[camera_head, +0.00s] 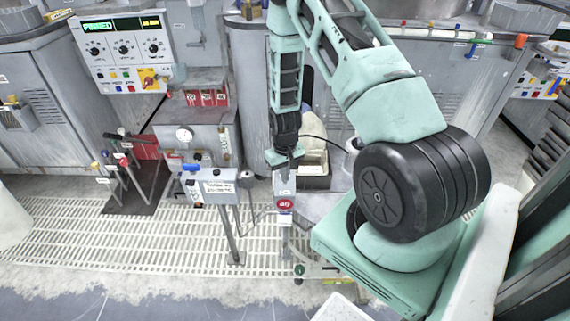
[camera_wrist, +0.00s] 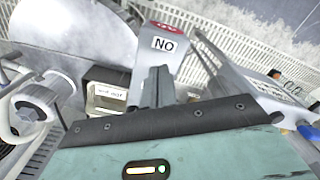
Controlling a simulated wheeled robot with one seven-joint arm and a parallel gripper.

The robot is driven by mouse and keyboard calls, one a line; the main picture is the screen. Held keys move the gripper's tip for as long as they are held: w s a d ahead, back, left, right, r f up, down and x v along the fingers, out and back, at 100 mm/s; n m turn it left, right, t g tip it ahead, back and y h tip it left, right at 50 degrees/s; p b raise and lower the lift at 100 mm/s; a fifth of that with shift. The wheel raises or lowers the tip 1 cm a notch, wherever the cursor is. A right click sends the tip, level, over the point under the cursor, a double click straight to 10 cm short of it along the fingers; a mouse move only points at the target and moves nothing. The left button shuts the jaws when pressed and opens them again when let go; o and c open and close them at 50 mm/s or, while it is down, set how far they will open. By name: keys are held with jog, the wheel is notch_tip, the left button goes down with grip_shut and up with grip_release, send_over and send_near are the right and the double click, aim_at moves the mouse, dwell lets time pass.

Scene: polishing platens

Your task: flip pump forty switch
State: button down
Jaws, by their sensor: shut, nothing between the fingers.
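A narrow grey switch box (camera_head: 284,186) with a red round sign that seems to bear 40 stands on a post near the middle of the head view. In the wrist view the box (camera_wrist: 150,63) shows a label reading NO, which may be ON upside down, and part of the red sign above it. My gripper (camera_head: 291,164) points down at the top of the box. Its fingers (camera_wrist: 159,78) are shut and empty, in front of the box in the wrist view. I cannot tell whether they touch it. The switch lever is not distinguishable, probably hidden by the fingers.
A grey labelled box (camera_head: 217,187) on a post stands just left. Several levers with coloured knobs (camera_head: 121,160) are further left, below a control panel (camera_head: 124,50). Grated floor (camera_head: 160,245) lies open in front.

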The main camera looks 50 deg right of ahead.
notch_tip(320, 180, up, 7)
jog(key=p, duration=0.5)
jog(key=shift+p, duration=0.3)
dwell(0.6)
jog(key=a+r+n+y, duration=0.1)
jog(key=a+r+n, duration=0.2)
jog(key=a+r, duration=0.7)
jog(key=a+r+n, duration=0.2)
jog(key=a+r, duration=0.6)
jog(key=a, duration=0.5)
jog(key=s+a+r+n, duration=0.2)
jog(key=s+a+r, duration=0.1)
jog(key=s, duration=0.3)
jog(key=s+a+r+n+p, duration=0.1)
jog(key=s+a+r+n, duration=0.1)
jog(key=s+a+r, duration=0.2)
jog(key=s+a+r+n, duration=0.2)
jog(key=s+a+r, duration=0.2)
jog(key=s, duration=0.5)
jog(key=shift+s+a+r+p, duration=0.25)
jog(key=shift+s+r+p, duration=0.1)
jog(key=shift+r, duration=0.4)
